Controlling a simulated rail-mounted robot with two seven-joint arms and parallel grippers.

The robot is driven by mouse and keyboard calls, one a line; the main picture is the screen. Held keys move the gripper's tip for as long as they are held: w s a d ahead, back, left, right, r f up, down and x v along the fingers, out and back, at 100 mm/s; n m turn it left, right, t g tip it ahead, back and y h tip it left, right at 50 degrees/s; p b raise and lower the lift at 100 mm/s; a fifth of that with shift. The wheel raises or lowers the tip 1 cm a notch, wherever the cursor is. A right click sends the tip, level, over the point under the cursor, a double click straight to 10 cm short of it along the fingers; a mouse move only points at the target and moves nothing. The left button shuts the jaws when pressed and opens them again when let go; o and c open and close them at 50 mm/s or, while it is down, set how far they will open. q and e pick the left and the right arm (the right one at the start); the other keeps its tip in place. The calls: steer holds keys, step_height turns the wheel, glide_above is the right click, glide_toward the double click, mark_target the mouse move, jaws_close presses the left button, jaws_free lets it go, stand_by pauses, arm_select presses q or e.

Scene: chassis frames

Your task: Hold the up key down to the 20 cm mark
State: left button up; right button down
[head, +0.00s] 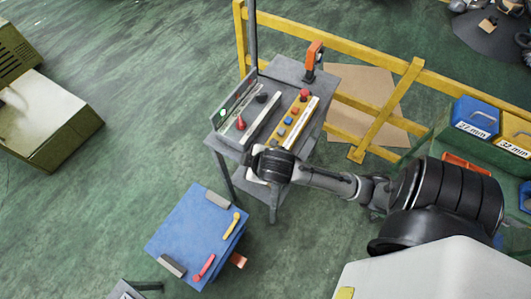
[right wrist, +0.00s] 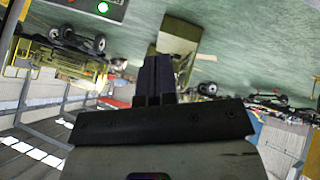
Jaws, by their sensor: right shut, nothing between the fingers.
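I cannot read which key is up. Beside it is a grey panel (head: 234,125) with a red lever, a black knob and a lit green lamp (head: 222,113). The lamp also shows in the right wrist view (right wrist: 103,7). No 20 cm mark is legible. My right gripper (head: 253,158) is at the stand's near edge, in front of the key box. In the right wrist view its dark fingers (right wrist: 158,75) are together and empty. My left gripper is out of view.
An orange-headed post (head: 313,60) stands on the stand's far corner. A yellow rail (head: 345,48) runs behind. A blue-topped table (head: 185,232) with red and yellow handles stands at front left. Blue bins (head: 475,112) are at right. Green floor is open at left.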

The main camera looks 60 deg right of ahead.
steer(key=w+d+f+n+g+h+b, duration=0.1)
steer(key=w+d, duration=0.3)
steer(key=d, duration=0.3)
steer(key=w+d+f+n+g+h+b, duration=0.15)
steer(key=w+d, duration=0.25)
steer(key=d, duration=0.4)
steer(key=s+d+f+n+g+y+p, duration=0.1)
steer(key=s+d+f+n+g+y, duration=0.1)
steer(key=f+n, duration=0.5)
steer(key=shift+s+n+g+y, duration=0.7)
steer(key=shift+n+g+y, duration=0.7)
steer(key=shift+n, duration=0.75)
steer(key=shift+d, duration=0.1)
